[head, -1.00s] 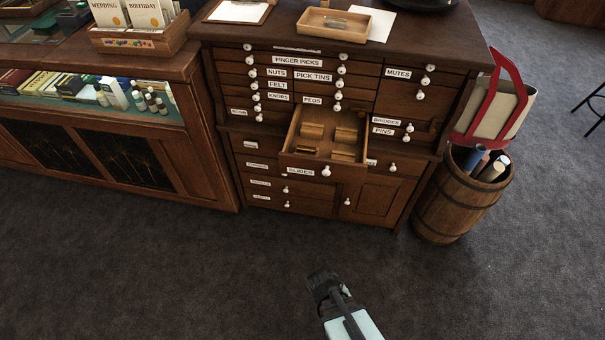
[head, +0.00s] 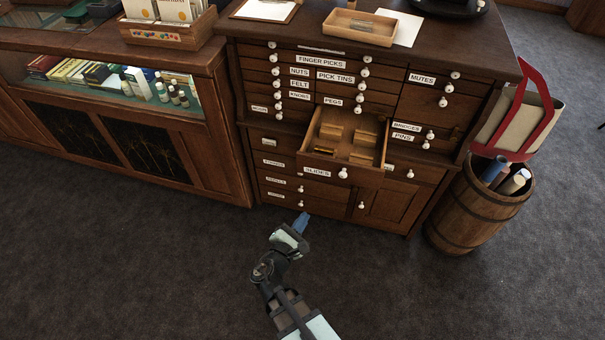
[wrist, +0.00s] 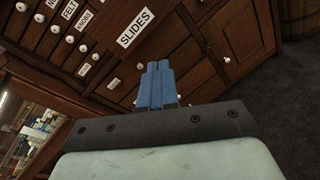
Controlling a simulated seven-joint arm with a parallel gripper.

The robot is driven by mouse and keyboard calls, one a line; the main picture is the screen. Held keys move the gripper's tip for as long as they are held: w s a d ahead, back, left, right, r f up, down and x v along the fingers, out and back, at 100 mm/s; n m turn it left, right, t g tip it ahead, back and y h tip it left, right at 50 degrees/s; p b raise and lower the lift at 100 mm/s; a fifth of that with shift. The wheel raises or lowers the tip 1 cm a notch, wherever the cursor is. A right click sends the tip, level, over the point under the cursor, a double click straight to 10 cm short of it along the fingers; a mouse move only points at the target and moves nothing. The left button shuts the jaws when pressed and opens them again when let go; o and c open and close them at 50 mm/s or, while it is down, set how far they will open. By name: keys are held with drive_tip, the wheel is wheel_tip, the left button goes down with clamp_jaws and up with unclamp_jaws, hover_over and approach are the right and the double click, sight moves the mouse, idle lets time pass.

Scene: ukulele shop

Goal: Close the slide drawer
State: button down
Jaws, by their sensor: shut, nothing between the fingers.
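The slide drawer (head: 318,173) is pulled out from the middle of the dark wood cabinet (head: 262,147). Its front carries a SLIDES label and a white knob (head: 343,173). Several brass-coloured pieces (head: 334,133) lie in it. My gripper (head: 303,217) is shut and empty, in front of and below the drawer, apart from it in the head view. In the wrist view my blue fingers (wrist: 157,83) are together and point towards the cabinet front, with the SLIDES label (wrist: 135,27) above and to their left.
A wooden barrel (head: 477,209) with rolled tubes and a red-handled bag (head: 517,120) stand at the cabinet's right. A glass display counter (head: 120,85) stands at its left. A tray (head: 360,27) sits on the cabinet top. The carpet (head: 130,260) in front is clear.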

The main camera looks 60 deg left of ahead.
wheel_tip(320, 180, up, 3)
drive_tip(key=s+a+n+y, duration=0.2)
drive_tip(key=a+n+y, duration=0.1)
drive_tip(key=n, duration=0.5)
approach(311, 150)
drive_tip(key=shift+g+y, duration=0.3)
drive_tip(key=shift+g, duration=0.1)
drive_tip(key=d+r, duration=0.1)
drive_tip(key=s+d+r, duration=0.1)
drive_tip(key=d+r, duration=0.1)
drive_tip(key=shift+s+d+r, duration=0.15)
drive_tip(key=shift+s+r, duration=0.2)
drive_tip(key=shift+r, duration=0.05)
drive_tip(key=x, duration=2.4)
drive_tip(key=shift+w+f, duration=0.15)
drive_tip(key=shift+w, duration=0.05)
drive_tip(key=shift+w+a, duration=0.35)
drive_tip(key=shift+a, duration=0.15)
drive_tip(key=shift+w+a+r, duration=0.1)
drive_tip(key=shift+a+r, duration=0.05)
drive_tip(key=shift+r, duration=0.05)
drive_tip(key=v, duration=1.5)
